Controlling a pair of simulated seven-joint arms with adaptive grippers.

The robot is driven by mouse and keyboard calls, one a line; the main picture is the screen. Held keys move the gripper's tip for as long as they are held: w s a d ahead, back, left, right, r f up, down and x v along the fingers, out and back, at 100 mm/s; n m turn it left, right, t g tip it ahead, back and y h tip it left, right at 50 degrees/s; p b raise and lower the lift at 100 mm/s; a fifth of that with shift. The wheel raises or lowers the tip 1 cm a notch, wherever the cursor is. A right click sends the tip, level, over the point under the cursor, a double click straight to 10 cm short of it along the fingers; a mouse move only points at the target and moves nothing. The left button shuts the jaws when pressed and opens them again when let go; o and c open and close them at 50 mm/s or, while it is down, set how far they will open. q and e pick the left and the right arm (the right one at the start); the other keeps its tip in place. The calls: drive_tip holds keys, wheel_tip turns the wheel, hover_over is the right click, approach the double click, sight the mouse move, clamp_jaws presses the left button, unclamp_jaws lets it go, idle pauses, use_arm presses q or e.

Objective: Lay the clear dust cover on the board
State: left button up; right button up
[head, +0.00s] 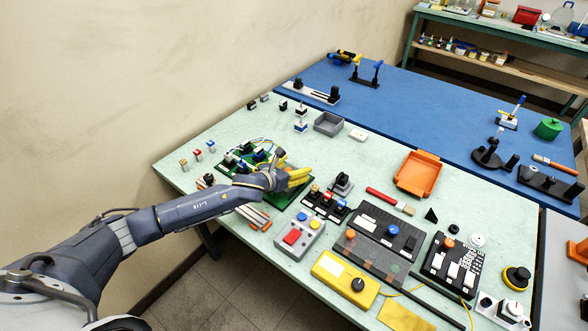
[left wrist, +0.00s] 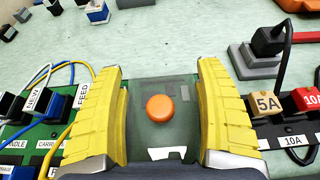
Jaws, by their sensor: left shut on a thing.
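The clear dust cover (left wrist: 160,138) is a see-through, slightly smoky plate with an orange knob (left wrist: 160,108) on top. The green board (left wrist: 48,133) with blue, white and yellow wires shows to the left of the fingers. In the head view my left gripper (head: 297,178) is over the right part of the green board (head: 282,200), hiding much of it and of the cover. I cannot tell whether the cover touches the board. My right gripper is not in view.
Fuse blocks (left wrist: 291,130) stand close right of the fingers, with a black plug (left wrist: 268,45) beyond. A grey button box (head: 299,236), a yellow box (head: 345,279) and a black switch panel (head: 385,232) crowd the front. An orange tray (head: 418,173) is farther right.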

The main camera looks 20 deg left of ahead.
use_arm(q)
drive_tip(key=shift+f, duration=0.3)
drive_tip(key=shift+f, duration=0.1)
drive_tip(key=o, duration=0.9)
drive_tip(key=v, duration=1.2)
